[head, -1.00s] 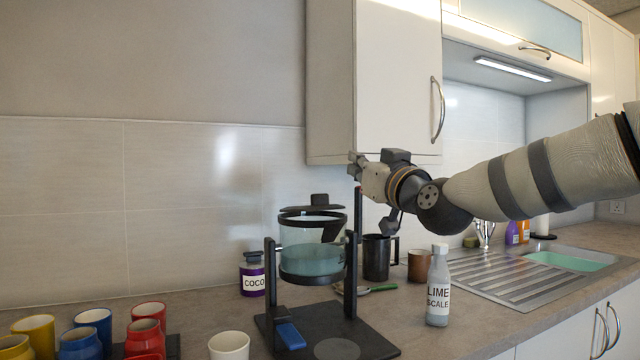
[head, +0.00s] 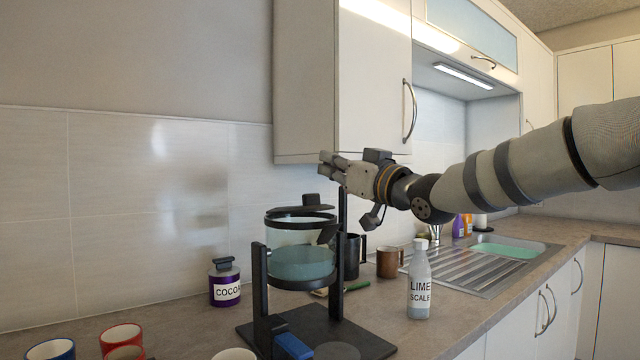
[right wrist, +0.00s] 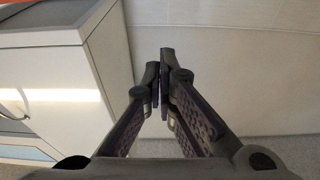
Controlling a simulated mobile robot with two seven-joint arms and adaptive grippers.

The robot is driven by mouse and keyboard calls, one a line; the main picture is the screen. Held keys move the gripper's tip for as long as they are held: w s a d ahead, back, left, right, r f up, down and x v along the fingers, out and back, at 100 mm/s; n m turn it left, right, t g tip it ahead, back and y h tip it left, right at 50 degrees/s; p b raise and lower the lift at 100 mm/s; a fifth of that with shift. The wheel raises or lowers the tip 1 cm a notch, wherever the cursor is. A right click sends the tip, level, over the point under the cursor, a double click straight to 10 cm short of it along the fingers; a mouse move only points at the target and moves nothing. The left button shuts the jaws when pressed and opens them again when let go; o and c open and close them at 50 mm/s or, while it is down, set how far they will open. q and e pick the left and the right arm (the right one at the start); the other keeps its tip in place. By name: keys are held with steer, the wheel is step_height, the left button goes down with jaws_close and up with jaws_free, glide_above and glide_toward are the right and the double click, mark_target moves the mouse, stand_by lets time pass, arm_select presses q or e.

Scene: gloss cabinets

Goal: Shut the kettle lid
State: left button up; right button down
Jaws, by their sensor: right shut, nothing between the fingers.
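The glass kettle (head: 301,262), with a black rim and pale blue-green contents, sits in a black stand (head: 259,285) on the worktop in the head view. Its black lid (head: 302,209), with a knob on top, shows at the kettle's top, behind the front rim; I cannot tell the exact gap between lid and rim. My right gripper (head: 328,163) is above and slightly right of the lid, clear of it, in front of the wall cabinet. The right wrist view shows its fingertips (right wrist: 160,76) together with nothing between them. My left gripper is out of view.
The wall cabinet (head: 375,80) is close behind my right gripper. A cocoa jar (head: 224,283) stands left of the kettle. A limescale bottle (head: 420,285), a brown mug (head: 389,262) and a dark mug (head: 351,257) stand right. Several coloured mugs stand at front left.

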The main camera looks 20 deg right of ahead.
mark_target(321, 206)
steer(key=w, duration=0.2)
steer(key=w+a, duration=0.1)
steer(key=w, duration=0.1)
steer(key=shift+a+f+b, duration=0.2)
steer(key=shift+b, duration=0.2)
steer(key=shift+s+f+p, duration=0.35)
steer(key=shift+s+f, duration=0.05)
steer(key=shift+f, duration=0.4)
steer(key=shift+s+d+f, duration=0.15)
steer(key=shift+s+f, duration=0.05)
steer(key=shift+f, duration=0.3)
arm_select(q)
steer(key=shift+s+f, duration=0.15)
arm_select(e)
steer(key=shift+w+f, duration=0.1)
steer(key=shift+f, duration=0.1)
